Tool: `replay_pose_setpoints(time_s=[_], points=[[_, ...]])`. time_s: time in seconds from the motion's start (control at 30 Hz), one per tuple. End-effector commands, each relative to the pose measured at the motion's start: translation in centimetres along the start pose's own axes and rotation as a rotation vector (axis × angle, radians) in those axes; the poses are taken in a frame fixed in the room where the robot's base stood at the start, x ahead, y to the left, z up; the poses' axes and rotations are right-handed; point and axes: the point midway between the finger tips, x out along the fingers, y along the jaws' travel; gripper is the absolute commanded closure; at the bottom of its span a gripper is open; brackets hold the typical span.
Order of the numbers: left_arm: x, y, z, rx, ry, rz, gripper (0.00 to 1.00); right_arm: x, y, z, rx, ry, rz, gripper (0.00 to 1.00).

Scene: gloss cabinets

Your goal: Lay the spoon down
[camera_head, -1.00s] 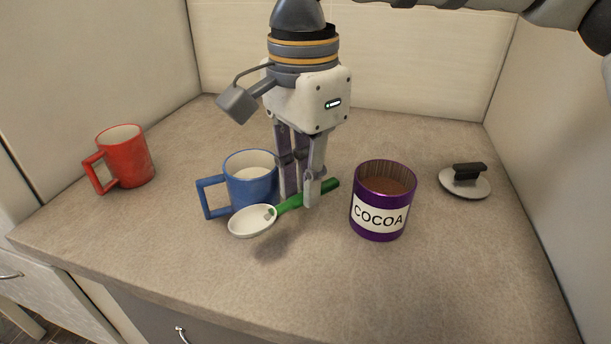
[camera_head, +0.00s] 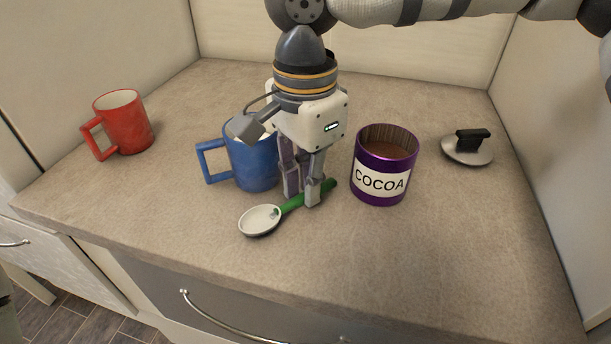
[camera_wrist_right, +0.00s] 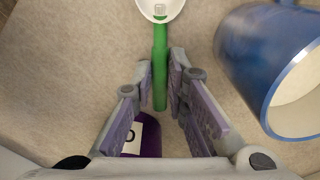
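The spoon has a green handle (camera_head: 293,204) and a pale bowl (camera_head: 260,220). It lies level at the counter surface, in front of the blue mug; I cannot tell whether it rests fully on it. My right gripper (camera_head: 312,190) points straight down with its fingers on either side of the handle. The spoon's bowl (camera_wrist_right: 160,8) is cut off at that view's top edge. My left gripper is not in view.
A blue mug (camera_head: 252,168) stands just behind the spoon. A purple cocoa tin (camera_head: 380,190) stands open to the right. A lid with a black knob (camera_head: 468,150) lies farther right. A red mug (camera_head: 124,125) stands at the left. The front of the counter (camera_head: 380,250) is clear.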

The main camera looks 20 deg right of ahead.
Motion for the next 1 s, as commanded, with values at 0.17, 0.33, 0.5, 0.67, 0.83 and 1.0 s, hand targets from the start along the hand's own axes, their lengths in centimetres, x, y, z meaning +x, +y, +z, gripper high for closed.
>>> replay_pose_setpoints(time_s=[0.17, 0.33, 0.5, 0.67, 0.83, 1.0], points=[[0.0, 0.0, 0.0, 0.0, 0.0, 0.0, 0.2, 0.0, 0.0, 0.0, 0.0, 0.0, 0.0, 0.63], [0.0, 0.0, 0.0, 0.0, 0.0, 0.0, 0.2, 0.0, 0.0, 0.0, 0.0, 0.0, 0.0, 0.63], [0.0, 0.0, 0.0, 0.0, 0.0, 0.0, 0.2, -2.1, -0.1, 0.0, 0.001, 0.001, -0.005, 0.63], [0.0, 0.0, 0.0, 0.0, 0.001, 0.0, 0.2, -6.5, -0.1, 0.0, 0.002, -0.001, -0.006, 0.63], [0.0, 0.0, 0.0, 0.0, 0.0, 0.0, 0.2, -10.3, -0.1, 0.0, 0.001, 0.001, -0.003, 0.63], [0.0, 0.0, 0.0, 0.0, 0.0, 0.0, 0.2, -12.0, 0.0, 0.0, 0.0, -0.001, -0.001, 0.63]])
